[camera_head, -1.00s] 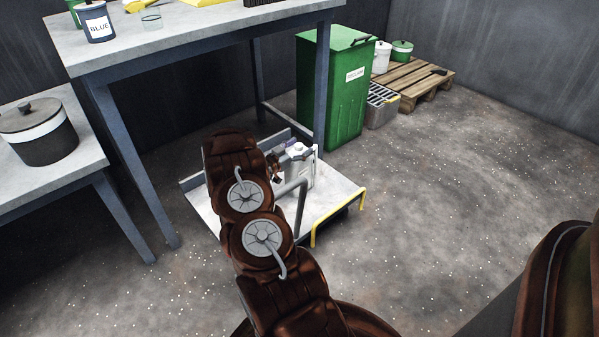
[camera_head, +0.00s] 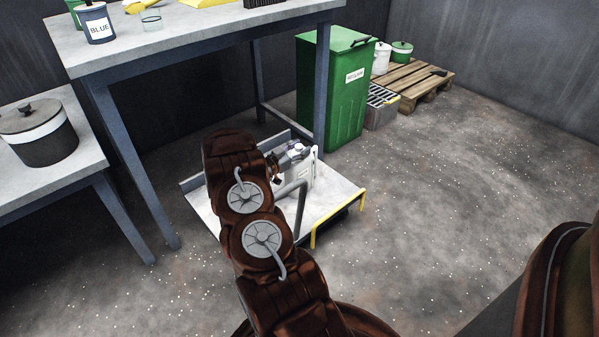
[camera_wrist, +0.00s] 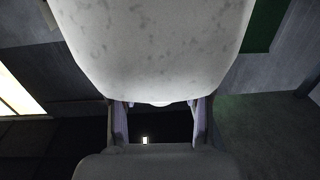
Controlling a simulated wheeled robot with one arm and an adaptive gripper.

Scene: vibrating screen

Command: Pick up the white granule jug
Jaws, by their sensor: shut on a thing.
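The white granule jug (camera_head: 301,173) stands on the low platform (camera_head: 335,203) under the tall table in the head view. My arm hides part of its left side. My gripper (camera_head: 292,153) reaches in from the left and is shut on the jug near its top. The exact grip is too small to see there. In the wrist view a pale speckled rounded surface fills the top, and my gripper's two fingers (camera_wrist: 158,122) show below it with a small white part between them. I cannot tell whether the jug is clear of the platform.
The platform has a yellow rail (camera_head: 338,215) at its right front. Table legs (camera_head: 135,165) stand close by. A green bin (camera_head: 337,95), a grey crate (camera_head: 381,112) and a pallet (camera_head: 425,88) are behind. The floor at right is clear.

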